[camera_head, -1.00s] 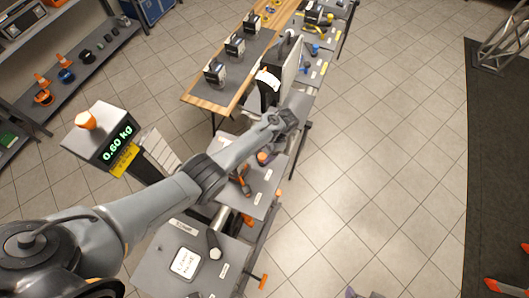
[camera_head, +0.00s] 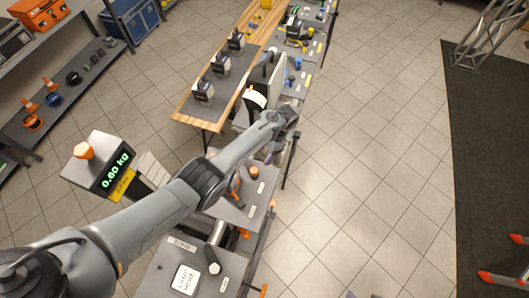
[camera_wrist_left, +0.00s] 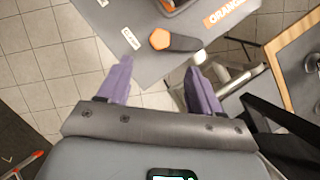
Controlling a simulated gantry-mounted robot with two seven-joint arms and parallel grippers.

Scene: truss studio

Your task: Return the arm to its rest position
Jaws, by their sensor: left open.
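My left arm reaches in from the lower left in the head view. Its wrist (camera_head: 278,118) is above the row of grey stations, near an upright grey panel (camera_head: 275,82). In the left wrist view my left gripper (camera_wrist_left: 158,66) is open, with its two purple fingers apart and nothing between them. Beyond the fingertips lies a dark-handled tool with an orange end (camera_wrist_left: 159,39), on a grey station top (camera_wrist_left: 140,75). The gripper is apart from it.
A scale display (camera_head: 115,170) reading 0.60 kg stands left of my arm, with an orange piece (camera_head: 84,151) on top. A wooden-edged table (camera_head: 185,117) holds small devices. A shelf (camera_head: 60,110) is at the left. Open tiled floor (camera_head: 370,150) lies to the right.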

